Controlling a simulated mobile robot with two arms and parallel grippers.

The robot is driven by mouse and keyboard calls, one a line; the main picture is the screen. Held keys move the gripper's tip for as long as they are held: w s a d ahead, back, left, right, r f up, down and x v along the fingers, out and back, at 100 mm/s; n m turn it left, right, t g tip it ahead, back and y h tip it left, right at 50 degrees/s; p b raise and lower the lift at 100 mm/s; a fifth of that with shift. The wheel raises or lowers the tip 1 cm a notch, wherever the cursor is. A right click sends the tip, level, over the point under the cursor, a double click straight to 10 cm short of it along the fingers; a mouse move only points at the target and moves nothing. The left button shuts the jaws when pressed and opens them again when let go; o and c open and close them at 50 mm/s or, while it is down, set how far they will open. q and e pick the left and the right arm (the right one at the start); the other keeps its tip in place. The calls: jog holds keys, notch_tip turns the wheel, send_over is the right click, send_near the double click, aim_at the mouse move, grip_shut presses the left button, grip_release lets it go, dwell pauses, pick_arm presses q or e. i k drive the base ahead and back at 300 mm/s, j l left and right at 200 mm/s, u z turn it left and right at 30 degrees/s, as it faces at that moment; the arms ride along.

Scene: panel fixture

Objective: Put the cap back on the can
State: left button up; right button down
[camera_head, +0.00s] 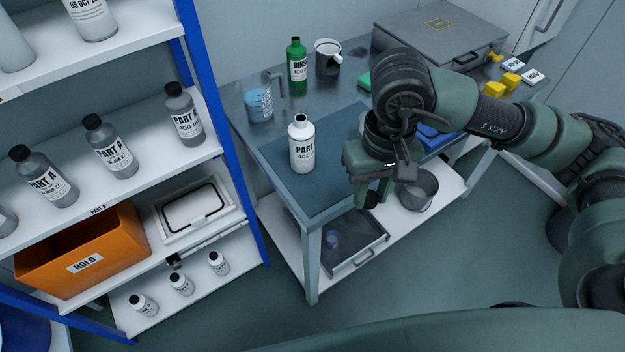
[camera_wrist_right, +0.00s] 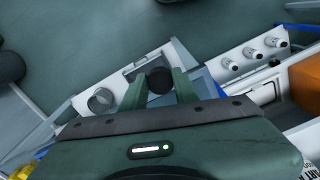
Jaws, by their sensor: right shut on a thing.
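The can is a white bottle labelled "PART" (camera_head: 301,148). It stands upright on the dark blue mat (camera_head: 325,190) at the near left of the workbench, its narrow neck uncapped. My right gripper (camera_head: 371,197) points down near the bench's front edge, to the right of the can and apart from it. It is shut on a small black cap (camera_head: 370,201), which shows between the two green fingers in the right wrist view (camera_wrist_right: 159,80). My left gripper is in neither view.
A grey case (camera_head: 440,40) lies at the back right. A shelf with several grey bottles and an orange bin (camera_head: 80,250) stands left.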

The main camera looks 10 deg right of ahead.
aim_at(301, 132)
jog(key=k+u, duration=0.1)
jog(key=u, duration=1.15)
jog(key=k+l, duration=0.1)
jog(key=l, duration=2.25)
jog(key=k, duration=0.05)
